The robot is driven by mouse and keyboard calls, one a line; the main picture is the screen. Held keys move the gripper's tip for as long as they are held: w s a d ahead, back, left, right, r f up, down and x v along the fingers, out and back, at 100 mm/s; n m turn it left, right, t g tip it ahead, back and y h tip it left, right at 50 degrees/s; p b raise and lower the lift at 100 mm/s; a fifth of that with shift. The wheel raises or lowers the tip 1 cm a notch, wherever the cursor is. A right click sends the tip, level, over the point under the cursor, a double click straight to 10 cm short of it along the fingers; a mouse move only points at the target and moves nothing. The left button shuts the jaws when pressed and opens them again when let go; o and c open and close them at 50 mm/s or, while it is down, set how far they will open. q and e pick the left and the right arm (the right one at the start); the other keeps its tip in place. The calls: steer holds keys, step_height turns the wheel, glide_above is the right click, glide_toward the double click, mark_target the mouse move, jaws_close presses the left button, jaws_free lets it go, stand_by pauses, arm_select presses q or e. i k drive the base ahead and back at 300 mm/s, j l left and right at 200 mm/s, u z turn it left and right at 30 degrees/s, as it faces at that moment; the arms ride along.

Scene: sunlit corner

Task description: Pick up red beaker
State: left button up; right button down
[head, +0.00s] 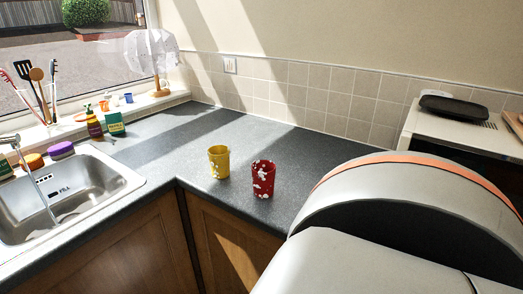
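A red beaker (263,180) with white spots stands upright on the dark grey countertop (180,150), near its front edge in the middle of the head view. A yellow beaker (218,162) stands upright just to its left and slightly farther back, with a small gap between them. Neither of my grippers shows in the head view. A large grey and orange part of my own body fills the lower right and hides the counter there.
A steel sink (75,183) with a tap is at the left. Sponges, a bottle (94,126) and a green box (115,123) stand behind it. A lamp (153,55) stands on the windowsill. A white appliance (465,128) is at the right. The counter behind the beakers is clear.

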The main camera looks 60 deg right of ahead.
mark_target(264, 180)
steer(key=z, duration=1.9)
steer(key=j, duration=0.55)
steer(key=i+j+z, duration=0.15)
steer(key=j, duration=0.4)
